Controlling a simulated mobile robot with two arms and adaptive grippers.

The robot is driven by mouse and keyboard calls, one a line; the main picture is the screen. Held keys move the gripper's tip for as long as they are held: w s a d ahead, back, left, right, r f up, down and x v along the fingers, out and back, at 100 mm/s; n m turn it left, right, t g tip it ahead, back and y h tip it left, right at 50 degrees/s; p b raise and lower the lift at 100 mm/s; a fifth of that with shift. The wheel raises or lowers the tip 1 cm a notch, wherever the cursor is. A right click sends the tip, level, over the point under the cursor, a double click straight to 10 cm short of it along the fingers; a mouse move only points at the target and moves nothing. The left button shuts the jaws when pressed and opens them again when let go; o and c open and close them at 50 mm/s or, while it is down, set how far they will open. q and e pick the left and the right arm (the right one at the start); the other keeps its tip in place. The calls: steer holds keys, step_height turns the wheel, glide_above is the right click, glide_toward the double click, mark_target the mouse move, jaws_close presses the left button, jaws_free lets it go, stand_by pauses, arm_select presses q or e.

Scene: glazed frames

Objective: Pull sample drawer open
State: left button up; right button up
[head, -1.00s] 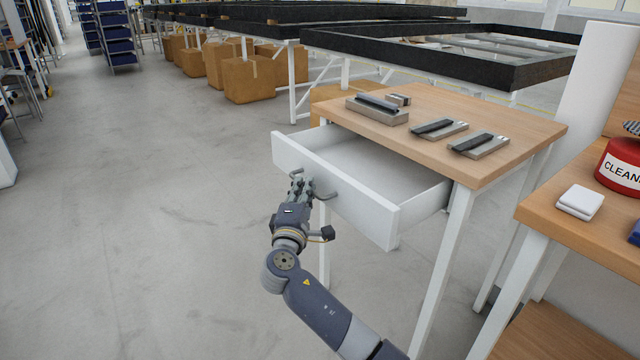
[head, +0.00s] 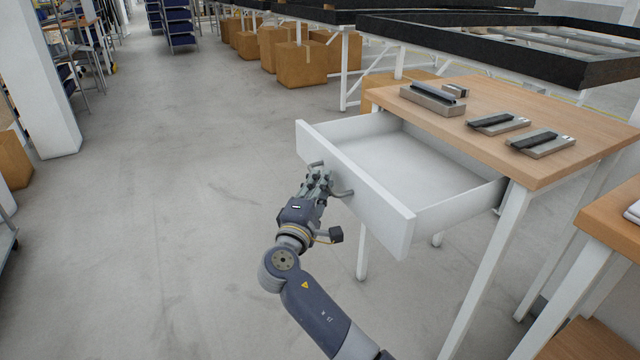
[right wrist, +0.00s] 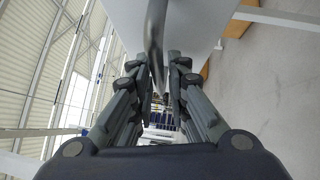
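The white sample drawer (head: 358,183) is pulled well out of the wood-topped table (head: 530,110), and its inside looks empty. A grey bar handle (head: 343,193) is on its front. My right gripper (head: 322,178) is at the handle, its fingers around the bar. In the right wrist view the handle (right wrist: 156,40) runs between the two fingers of the gripper (right wrist: 159,85), which stand close on either side of it. The exact contact is partly hidden. My left gripper is not in view.
Samples on grey blocks (head: 432,99) lie on the tabletop. A second wooden table (head: 612,222) stands at the right. Black-framed racks (head: 480,45) and cardboard boxes (head: 305,65) are behind. Open floor (head: 160,220) lies to the left.

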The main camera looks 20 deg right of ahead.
steer(key=shift+o, duration=0.2)
steer(key=v, duration=1.2)
steer(key=shift+f, duration=0.1)
